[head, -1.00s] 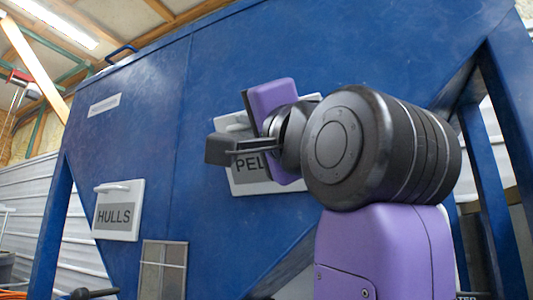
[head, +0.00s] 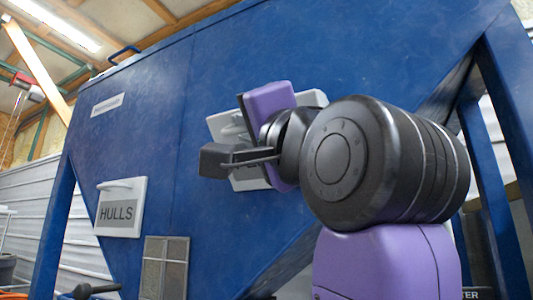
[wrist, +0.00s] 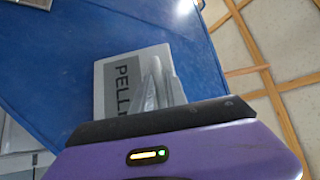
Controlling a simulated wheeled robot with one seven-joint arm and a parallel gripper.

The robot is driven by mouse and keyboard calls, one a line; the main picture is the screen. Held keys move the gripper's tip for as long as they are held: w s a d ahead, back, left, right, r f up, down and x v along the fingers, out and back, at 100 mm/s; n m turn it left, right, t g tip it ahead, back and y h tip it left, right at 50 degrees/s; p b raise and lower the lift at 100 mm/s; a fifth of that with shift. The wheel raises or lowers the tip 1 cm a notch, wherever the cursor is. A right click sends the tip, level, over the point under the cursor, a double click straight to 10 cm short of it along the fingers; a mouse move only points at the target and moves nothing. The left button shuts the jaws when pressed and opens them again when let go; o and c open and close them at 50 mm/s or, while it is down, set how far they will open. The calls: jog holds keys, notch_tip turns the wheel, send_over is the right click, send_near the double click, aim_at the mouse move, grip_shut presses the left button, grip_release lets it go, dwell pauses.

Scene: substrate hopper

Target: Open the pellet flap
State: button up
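The pellet flap (head: 250,184) is a pale plate on the blue hopper, largely covered by my gripper in the head view. Its grey label, reading "PELL" in part, shows in the wrist view (wrist: 104,118). A pale handle (wrist: 153,88) stands out from the plate right in front of my gripper. The flap looks slightly tilted against the hopper wall in the head view; how far it stands off is unclear. My gripper (head: 228,160), with black fingers, is at the flap's handle. The finger gap and any contact are hidden.
The hopper (head: 330,50) fills most of the head view. A similar flap marked HULLS (head: 120,208) hangs to the left, with a small gridded panel (head: 164,267) below and right of it. A blue hopper leg (head: 505,130) stands at the right.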

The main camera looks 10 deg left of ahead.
jog(key=shift+s, duration=0.1)
jog(key=b+v, duration=0.2)
jog(key=v, duration=0.5)
jog(key=shift+s+d, duration=0.2)
jog(key=shift+s, duration=0.1)
jog(key=shift+f, duration=0.2)
jog(key=w+f+b+v, duration=0.1)
jog(key=b+v, duration=0.3)
jog(key=v, duration=0.4)
jog(key=shift+d+f, duration=0.35)
jog(key=shift+d, duration=0.15)
dwell(0.3)
dwell(0.4)
